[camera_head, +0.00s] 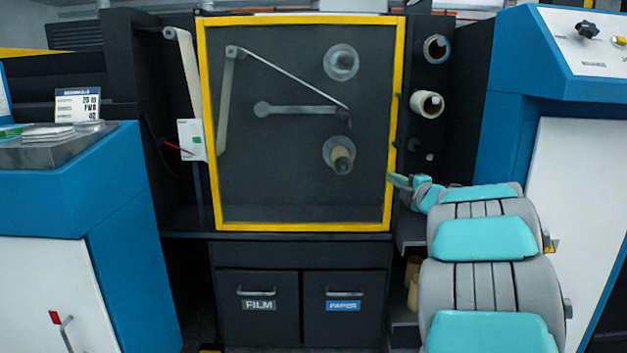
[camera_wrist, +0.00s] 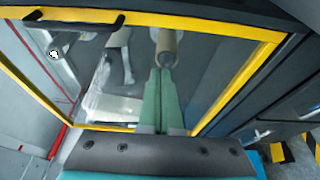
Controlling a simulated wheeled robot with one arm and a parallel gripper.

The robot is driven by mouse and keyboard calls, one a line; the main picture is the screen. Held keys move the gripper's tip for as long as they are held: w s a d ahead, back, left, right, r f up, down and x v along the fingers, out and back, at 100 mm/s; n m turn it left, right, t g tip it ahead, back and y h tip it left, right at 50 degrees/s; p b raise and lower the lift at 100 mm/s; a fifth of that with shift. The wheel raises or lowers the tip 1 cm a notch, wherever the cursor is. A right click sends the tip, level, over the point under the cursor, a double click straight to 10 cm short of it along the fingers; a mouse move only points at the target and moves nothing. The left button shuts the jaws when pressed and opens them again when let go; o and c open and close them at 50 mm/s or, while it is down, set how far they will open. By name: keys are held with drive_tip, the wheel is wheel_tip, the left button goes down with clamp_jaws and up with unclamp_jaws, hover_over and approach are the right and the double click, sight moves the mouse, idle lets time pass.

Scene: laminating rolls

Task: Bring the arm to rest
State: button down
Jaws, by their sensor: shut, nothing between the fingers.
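My gripper (camera_head: 394,178) is at the lower right edge of the yellow-framed door in the head view, with my grey and turquoise arm reaching up to it from the lower right. In the wrist view my gripper (camera_wrist: 158,75) shows as two green fingers lying side by side, closed and empty. The transparent door (camera_head: 265,180) looks shut, with its yellow frame around the machine's front. I cannot tell whether the fingertips touch the frame.
Rolls (camera_head: 341,62) and a roll core (camera_head: 342,158) show behind the door. More rolls (camera_head: 427,104) sit to its right. Below are a FILM bin (camera_head: 258,318) and a PAPER bin (camera_head: 343,320). Blue cabinets stand left (camera_head: 60,185) and right (camera_head: 545,60).

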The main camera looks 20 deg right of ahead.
drive_tip(key=s+a+f+m+g+h, duration=0.2)
drive_tip(key=s+a+f+m+g, duration=0.25)
drive_tip(key=s, duration=0.25)
drive_tip(key=s+a+f+m+g+h, duration=0.2)
drive_tip(key=s+a+f+m+g, duration=0.1)
drive_tip(key=s+f+m, duration=0.4)
drive_tip(key=s+a+f+m+g+h, duration=0.25)
drive_tip(key=s+m+g, duration=0.2)
drive_tip(key=s, duration=0.35)
drive_tip(key=s+a+f+m+g+y, duration=0.1)
drive_tip(key=s+a+f+g+y, duration=0.2)
drive_tip(key=s+a, duration=0.7)
drive_tip(key=s+a+f+m+g+y, duration=0.1)
drive_tip(key=s+a+f+g+y, duration=0.2)
drive_tip(key=s+a+f, duration=0.3)
drive_tip(key=s+a+g, duration=0.1)
drive_tip(key=s+a, duration=0.4)
drive_tip(key=s, duration=0.7)
drive_tip(key=shift+g, duration=0.4)
drive_tip(key=shift+f, duration=0.1)
